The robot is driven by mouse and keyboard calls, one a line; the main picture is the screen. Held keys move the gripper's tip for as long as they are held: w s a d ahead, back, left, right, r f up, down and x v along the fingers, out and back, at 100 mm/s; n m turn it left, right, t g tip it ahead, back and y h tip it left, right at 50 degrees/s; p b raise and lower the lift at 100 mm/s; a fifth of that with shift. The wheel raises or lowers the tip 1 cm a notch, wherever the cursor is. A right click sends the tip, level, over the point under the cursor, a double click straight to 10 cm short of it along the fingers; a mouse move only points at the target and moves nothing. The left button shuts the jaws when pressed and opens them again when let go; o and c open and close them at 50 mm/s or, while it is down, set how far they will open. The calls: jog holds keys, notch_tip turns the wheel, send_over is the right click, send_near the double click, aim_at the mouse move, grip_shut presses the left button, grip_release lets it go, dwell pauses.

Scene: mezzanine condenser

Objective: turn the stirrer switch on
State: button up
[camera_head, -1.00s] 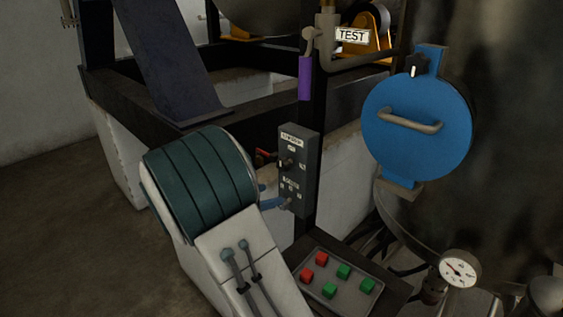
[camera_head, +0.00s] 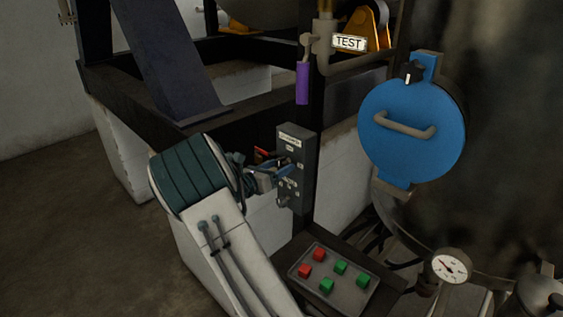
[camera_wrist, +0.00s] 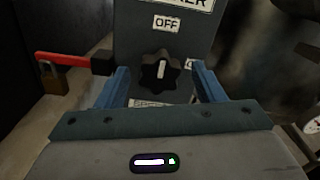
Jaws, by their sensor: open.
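The grey switch box (camera_head: 296,190) is on a dark post in the head view. Its black lobed stirrer knob (camera_wrist: 160,73) shows in the wrist view, with the white pointer upright toward the OFF label (camera_wrist: 166,23). In the head view, my gripper (camera_head: 281,172) is at the box front and hides the knob.
A red handle (camera_wrist: 62,60) with a brass padlock (camera_wrist: 53,78) is left of the box. A tray (camera_head: 347,302) of red and green cubes sits below. A blue round hatch (camera_head: 410,150), a gauge (camera_head: 451,267) and a purple-gripped lever (camera_head: 302,84) are nearby.

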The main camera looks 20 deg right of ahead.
jog(key=shift+x, duration=1)
jog(key=c, duration=1)
jog(key=shift+o, duration=0.2)
